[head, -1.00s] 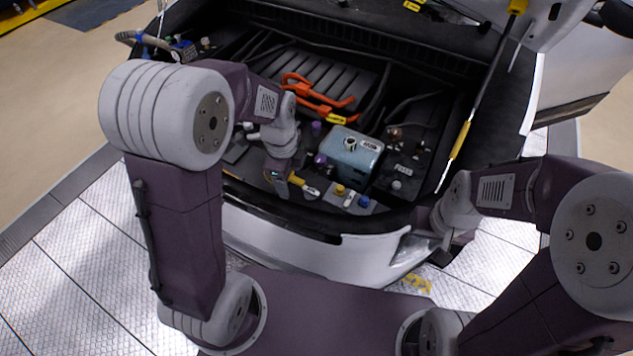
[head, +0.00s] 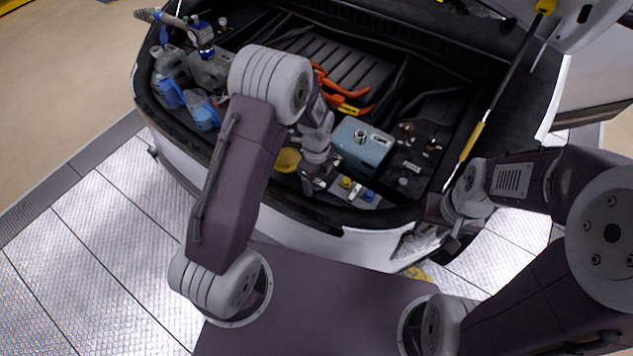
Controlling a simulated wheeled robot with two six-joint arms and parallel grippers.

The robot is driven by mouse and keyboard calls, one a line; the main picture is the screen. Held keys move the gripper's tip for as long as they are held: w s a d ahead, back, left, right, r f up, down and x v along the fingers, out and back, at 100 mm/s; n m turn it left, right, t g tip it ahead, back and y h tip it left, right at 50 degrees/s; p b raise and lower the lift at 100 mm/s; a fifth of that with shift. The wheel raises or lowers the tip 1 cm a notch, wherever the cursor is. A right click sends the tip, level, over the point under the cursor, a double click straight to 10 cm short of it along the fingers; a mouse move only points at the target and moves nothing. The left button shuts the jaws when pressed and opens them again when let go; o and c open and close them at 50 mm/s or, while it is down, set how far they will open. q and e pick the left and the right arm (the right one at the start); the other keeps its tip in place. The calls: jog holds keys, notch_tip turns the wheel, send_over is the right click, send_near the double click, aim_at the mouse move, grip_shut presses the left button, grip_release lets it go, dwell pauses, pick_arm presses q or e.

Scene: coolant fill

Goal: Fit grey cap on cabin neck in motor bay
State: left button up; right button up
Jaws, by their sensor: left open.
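My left gripper (head: 312,186) is open and points down at the front edge of the motor bay, left of a small row of caps. The row has a yellow cap (head: 345,183) and a blue cap (head: 369,196); a small greyish piece (head: 357,189) between them may be the grey cap, but it is too small to be sure. A blue-grey tank (head: 378,158) with an open-looking neck (head: 360,135) stands behind the row. I cannot tell which neck is the cabin neck. My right gripper (head: 443,214) is at the bay's front right corner, its fingers unclear.
A yellow round piece (head: 288,160) lies just left of my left wrist. Bottles and blue-handled jugs (head: 203,112) stand at the left of the bay. Orange cables (head: 335,88) run behind the tank. A yellow-banded strut (head: 471,141) rises at the right.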

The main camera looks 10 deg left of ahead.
pick_arm(q)
jog(key=shift+f, duration=0.6)
jog(key=shift+w+d+f, duration=0.15)
jog(key=shift+w+f, duration=0.1)
jog(key=shift+s, duration=0.1)
grip_shut()
jog(key=shift+r, duration=0.1)
